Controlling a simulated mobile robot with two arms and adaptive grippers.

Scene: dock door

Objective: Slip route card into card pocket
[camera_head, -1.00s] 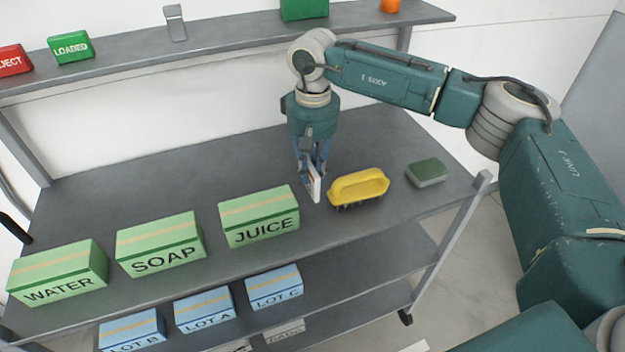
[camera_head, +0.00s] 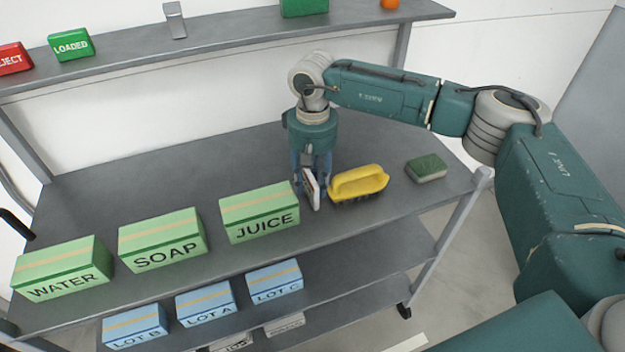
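My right gripper (camera_head: 312,190) points straight down over the table, left of the yellow brush. A thin white card (camera_head: 312,192), which I take for the route card, stands tilted between its fingers. The gripper appears shut on the card, though the fingers partly hide it. The card's lower edge is close to the tabletop; I cannot tell whether it touches. A small bent metal holder (camera_head: 174,20) on the raised back shelf may be the card pocket, but it has no label that I can read. My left gripper is not in view.
Green boxes marked WATER (camera_head: 62,270), SOAP (camera_head: 162,238) and JUICE (camera_head: 259,213) line the table front. The yellow brush (camera_head: 358,184) and a green sponge (camera_head: 427,168) lie to the right. Blue lot boxes (camera_head: 206,304) sit below. The table behind the green boxes is clear.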

